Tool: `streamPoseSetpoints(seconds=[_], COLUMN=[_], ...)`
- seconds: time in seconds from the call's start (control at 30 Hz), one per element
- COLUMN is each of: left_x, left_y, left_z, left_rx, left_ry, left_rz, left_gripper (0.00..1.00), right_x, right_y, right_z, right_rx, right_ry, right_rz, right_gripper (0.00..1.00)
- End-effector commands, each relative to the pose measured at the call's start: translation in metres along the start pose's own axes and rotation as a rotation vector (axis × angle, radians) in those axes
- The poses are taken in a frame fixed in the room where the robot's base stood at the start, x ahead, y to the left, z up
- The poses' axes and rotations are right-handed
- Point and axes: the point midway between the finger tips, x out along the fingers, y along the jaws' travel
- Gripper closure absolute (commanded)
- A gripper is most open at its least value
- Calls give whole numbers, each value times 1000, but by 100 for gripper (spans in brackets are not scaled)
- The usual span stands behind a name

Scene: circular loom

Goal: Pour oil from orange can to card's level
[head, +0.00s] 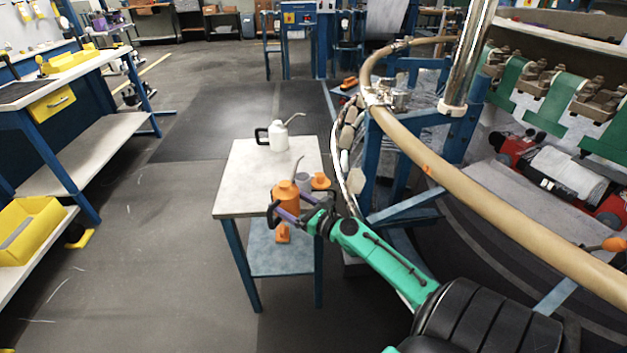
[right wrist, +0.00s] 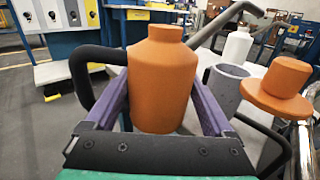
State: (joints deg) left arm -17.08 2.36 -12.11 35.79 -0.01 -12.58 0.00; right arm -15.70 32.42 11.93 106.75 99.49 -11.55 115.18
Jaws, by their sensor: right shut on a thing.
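The orange can (head: 285,197) is at the near edge of the small table (head: 246,182), upright, with a grey spout and a black handle. My right gripper (head: 294,211) has its purple fingers on both sides of the can body, which fills the middle of the right wrist view (right wrist: 162,85). I cannot tell whether the can touches the tabletop. A grey cup (right wrist: 228,88) stands just beyond the can, beside it; its inside level is not visible. I cannot make out a card. My left gripper is not in view.
An orange flanged piece (right wrist: 277,88) is right of the cup. A white can (head: 279,137) with a spout stands at the table's back. Loom frame and hose (head: 440,172) crowd the right; the table's left half is clear.

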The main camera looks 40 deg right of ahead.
Motion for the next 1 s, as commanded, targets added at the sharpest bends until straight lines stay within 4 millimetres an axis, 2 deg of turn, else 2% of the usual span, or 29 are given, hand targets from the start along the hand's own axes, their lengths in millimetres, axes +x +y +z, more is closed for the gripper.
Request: streamPoseSetpoints(seconds=[0.2, 0.33, 0.47, 0.7, 1.0], left_x=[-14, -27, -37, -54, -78], left_y=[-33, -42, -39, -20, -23], left_z=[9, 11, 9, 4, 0], left_rx=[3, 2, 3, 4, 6], left_ry=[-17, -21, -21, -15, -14], left_rz=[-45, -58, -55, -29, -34], left_gripper=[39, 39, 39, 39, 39], right_x=[0, -2, -3, -4, -5], right_y=[4, 8, 13, 20, 24], right_z=[3, 4, 2, 4, 15], right_rx=[48, 118, 198, 333, 458], right_ry=[10, 26, 45, 76, 105], right_rz=[2, 1, 0, 1, 1], right_gripper=[100, 100, 100, 100, 100])
